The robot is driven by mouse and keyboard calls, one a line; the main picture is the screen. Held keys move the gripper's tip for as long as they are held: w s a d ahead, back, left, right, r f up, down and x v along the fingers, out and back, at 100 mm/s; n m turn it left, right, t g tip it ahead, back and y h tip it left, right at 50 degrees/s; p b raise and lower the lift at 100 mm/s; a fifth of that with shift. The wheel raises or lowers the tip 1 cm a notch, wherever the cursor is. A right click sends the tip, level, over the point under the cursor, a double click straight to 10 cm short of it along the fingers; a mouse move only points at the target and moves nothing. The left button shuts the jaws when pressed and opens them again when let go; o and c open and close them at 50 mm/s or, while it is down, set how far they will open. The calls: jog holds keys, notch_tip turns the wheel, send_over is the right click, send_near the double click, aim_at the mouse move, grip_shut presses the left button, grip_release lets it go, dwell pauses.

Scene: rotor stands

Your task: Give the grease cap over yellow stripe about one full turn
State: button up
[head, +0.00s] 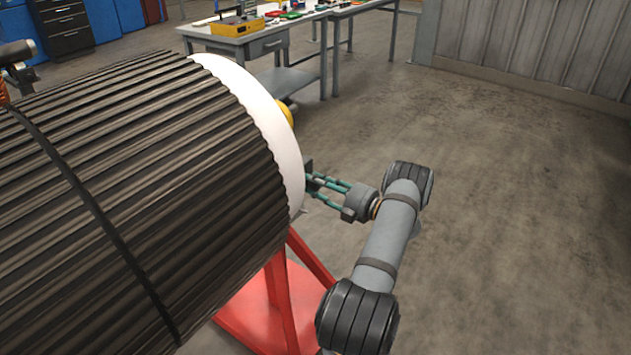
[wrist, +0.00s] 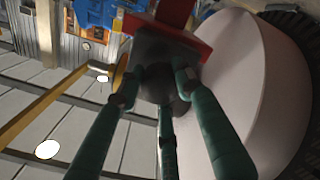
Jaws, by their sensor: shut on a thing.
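My gripper (head: 318,184) has teal fingers and reaches in from the right to the rotor's white end in the head view. In the wrist view the fingers of my gripper (wrist: 158,88) close around a dark grey block-like part, seemingly the grease cap (wrist: 160,58). Its edges blur into the shadow. In the head view a small dark part (head: 309,166) shows at the fingertips, beside the white end face. I cannot make out a yellow stripe at the cap in either view.
The large ribbed rotor (head: 140,190) with its white end (head: 262,105) fills the left, on a red stand (head: 280,300). A yellow part (head: 287,113) sticks out behind the white end. A workbench (head: 270,42) stands behind. The floor at right is clear.

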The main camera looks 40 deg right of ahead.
jog(key=m+p, duration=0.1)
jog(key=m, duration=0.5)
jog(key=shift+a+f, duration=0.1)
jog(key=shift+a, duration=0.05)
jog(key=m, duration=0.6)
jog(key=shift+r+m, duration=0.2)
jog(key=shift+m, duration=0.1)
jog(key=o, duration=1.1)
jog(key=shift+o, duration=0.2)
jog(key=shift+s+d, duration=0.15)
jog(key=shift+d, duration=0.1)
jog(key=shift+s+d, duration=0.15)
jog(key=shift+s, duration=0.15)
jog(key=v, duration=1.1)
